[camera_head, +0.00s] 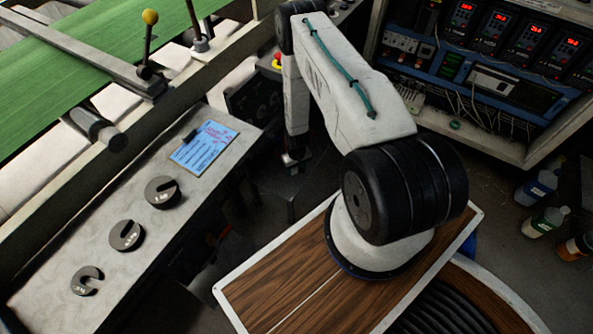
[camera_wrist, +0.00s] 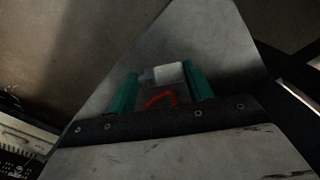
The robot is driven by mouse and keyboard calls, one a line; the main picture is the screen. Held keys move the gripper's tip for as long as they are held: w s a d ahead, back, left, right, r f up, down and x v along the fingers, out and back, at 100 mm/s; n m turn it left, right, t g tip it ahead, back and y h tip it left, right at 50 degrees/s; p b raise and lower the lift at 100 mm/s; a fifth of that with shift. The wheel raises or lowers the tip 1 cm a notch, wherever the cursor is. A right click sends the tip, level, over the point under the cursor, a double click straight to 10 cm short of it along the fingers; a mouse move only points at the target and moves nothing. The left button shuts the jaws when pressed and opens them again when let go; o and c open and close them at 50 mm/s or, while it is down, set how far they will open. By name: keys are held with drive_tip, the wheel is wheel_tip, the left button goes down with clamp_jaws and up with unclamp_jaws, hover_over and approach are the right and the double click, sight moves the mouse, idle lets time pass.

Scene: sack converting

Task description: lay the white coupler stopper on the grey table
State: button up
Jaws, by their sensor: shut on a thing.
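In the wrist view my gripper (camera_wrist: 160,82) has its two teal fingers on either side of a small white piece, the white coupler stopper (camera_wrist: 168,73). The fingers are shut on it. A red loop (camera_wrist: 160,98) shows just below it. A flat grey surface (camera_wrist: 215,35) lies behind the fingers; I cannot tell the gap to it. In the head view my gripper (camera_head: 295,158) points down over a small dark grey table (camera_head: 275,203), and the stopper is too small or hidden to make out there.
A pale grey bench (camera_head: 60,232) with several black slotted weights (camera_head: 126,234) and a blue sheet (camera_head: 204,146) stands at left. A green belt (camera_head: 75,75) runs behind it. An open electrical cabinet (camera_head: 480,85) is at upper right, with bottles (camera_head: 537,187) on the floor.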

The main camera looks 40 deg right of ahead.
sight(297, 170)
drive_tip(key=shift+w+d, duration=0.5)
drive_tip(key=shift+f, duration=1.8)
drive_tip(key=shift+f, duration=0.15)
drive_tip(key=o, duration=1)
wheel_tip(297, 170, up, 12)
drive_tip(key=shift+s+r, duration=0.1)
drive_tip(key=shift+r, duration=0.05)
